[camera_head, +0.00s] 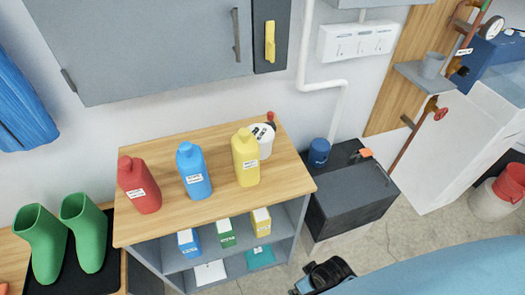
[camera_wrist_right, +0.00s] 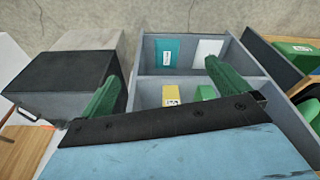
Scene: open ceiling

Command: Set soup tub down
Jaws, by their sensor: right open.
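A white round tub with a dark label (camera_head: 264,139), which looks like the soup tub, stands on the wooden top of the shelf unit (camera_head: 222,204). It is at the back right, partly hidden behind the yellow bottle (camera_head: 245,158). My right gripper (camera_head: 325,275) is low at the bottom of the head view, in front of the unit and apart from the tub. In the right wrist view its green fingers are wide apart (camera_wrist_right: 163,65), with nothing between them. The tub does not show in that view. My left gripper is not in view.
A red bottle (camera_head: 139,186) and a blue bottle (camera_head: 194,172) stand left of the yellow one. A dark grey cabinet (camera_head: 352,200) with a blue canister (camera_head: 318,152) stands to the right. The wooden top's front right is clear.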

